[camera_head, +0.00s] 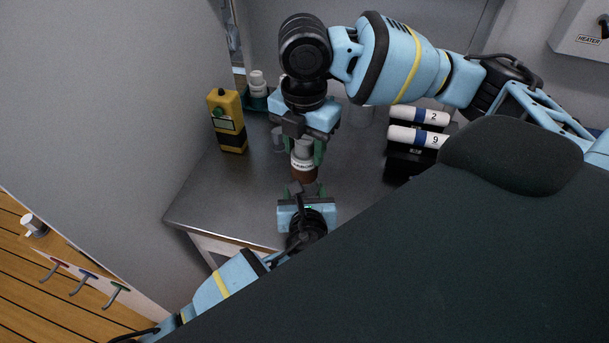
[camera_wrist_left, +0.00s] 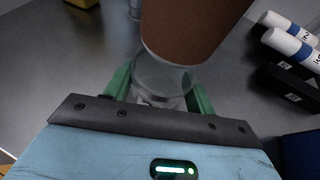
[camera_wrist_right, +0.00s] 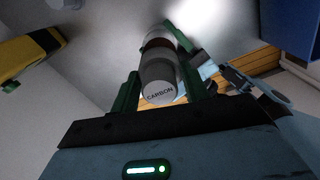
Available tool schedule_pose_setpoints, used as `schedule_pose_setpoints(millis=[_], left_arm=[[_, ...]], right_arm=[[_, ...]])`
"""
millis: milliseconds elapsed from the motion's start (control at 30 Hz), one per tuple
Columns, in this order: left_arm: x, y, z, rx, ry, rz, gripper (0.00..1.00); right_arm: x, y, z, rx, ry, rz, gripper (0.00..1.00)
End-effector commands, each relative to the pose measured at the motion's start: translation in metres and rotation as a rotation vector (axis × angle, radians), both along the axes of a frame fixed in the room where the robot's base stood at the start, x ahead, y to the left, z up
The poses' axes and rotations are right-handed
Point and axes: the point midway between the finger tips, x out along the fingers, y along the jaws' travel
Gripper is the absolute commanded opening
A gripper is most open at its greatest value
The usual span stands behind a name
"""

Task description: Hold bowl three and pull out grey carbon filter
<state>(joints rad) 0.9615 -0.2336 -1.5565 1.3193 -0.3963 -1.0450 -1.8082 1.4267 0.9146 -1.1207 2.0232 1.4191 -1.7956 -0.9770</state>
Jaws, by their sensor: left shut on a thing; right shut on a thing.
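The carbon filter (camera_head: 304,163) has a grey top, a pale label and a brown body. My right gripper (camera_head: 306,152) is shut on its upper end from above. In the right wrist view its grey end reads CARBON (camera_wrist_right: 160,92) between the green fingers. My left gripper (camera_head: 304,190) is below, shut on a clear bowl, bowl three (camera_wrist_left: 155,78), seen between its green fingers in the left wrist view. The brown lower end of the filter (camera_wrist_left: 190,30) is at the bowl's mouth, tilted in that view. I cannot tell whether it is still partly inside. No bowl number is legible.
A yellow device (camera_head: 228,122) stands at the left of the metal bench (camera_head: 205,190). A white bottle (camera_head: 257,84) is behind it. White cartridges marked 2 (camera_head: 420,116) and 9 (camera_head: 417,137) lie on dark holders at the right. A clear bowl (camera_head: 278,138) stands behind the grippers.

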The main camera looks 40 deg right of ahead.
Motion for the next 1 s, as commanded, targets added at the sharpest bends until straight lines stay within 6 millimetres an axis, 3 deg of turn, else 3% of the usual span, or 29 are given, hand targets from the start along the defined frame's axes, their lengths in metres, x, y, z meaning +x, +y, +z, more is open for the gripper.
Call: schedule_pose_setpoints(millis=[167, 200, 367, 733, 1000], left_arm=[[0.0, 0.0, -0.001, 0.001, 0.001, 0.001, 0.3], [0.0, 0.0, -0.001, 0.001, 0.001, 0.001, 0.59], [0.0, 0.0, -0.001, 0.001, 0.001, 0.001, 0.8], [-0.002, 0.001, 0.001, 0.0, 0.0, 0.0, 0.81], [-0.024, 0.015, 0.011, -0.001, 0.001, -0.001, 0.81]], right_arm=[[0.0, 0.0, 0.0, 0.0, -0.001, 0.0, 0.21], [0.0, 0.0, 0.0, 0.0, -0.001, 0.0, 0.21], [0.0, 0.0, 0.0, 0.0, -0.001, 0.0, 0.21], [0.0, 0.0, 0.0, 0.0, -0.001, 0.0, 0.21], [0.0, 0.0, 0.0, 0.0, -0.001, 0.0, 0.21]])
